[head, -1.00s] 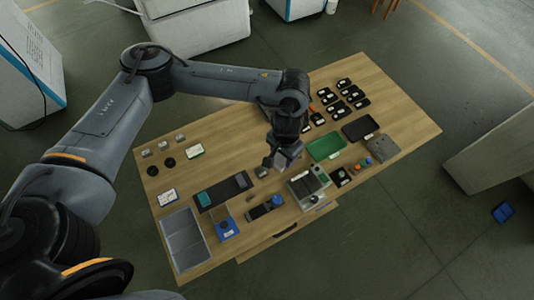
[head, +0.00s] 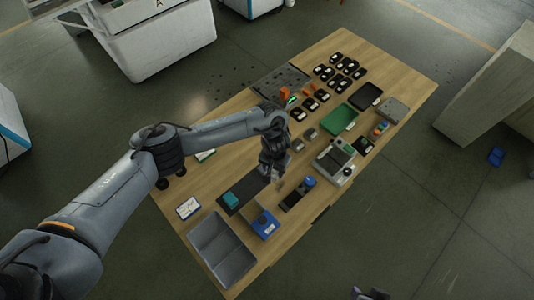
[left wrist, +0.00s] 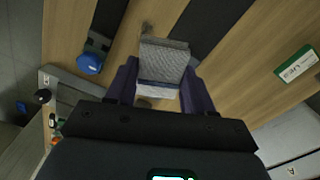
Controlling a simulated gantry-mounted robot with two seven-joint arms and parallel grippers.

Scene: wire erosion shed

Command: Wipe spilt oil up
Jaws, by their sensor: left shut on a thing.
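My left gripper (head: 274,176) is low over the middle of the wooden table (head: 188,173). In the left wrist view its two purple fingers (left wrist: 158,88) are shut on a grey textured pad (left wrist: 163,62) with a white lower part. I cannot tell whether the pad touches the table. A small brownish smudge (left wrist: 147,28), perhaps oil, shows on the wood just beyond the pad. Any stain under the pad is hidden. A dark purple-grey piece at the bottom edge of the head view looks like my right gripper (head: 370,293), mostly cut off.
Several black pieces lie farther back.

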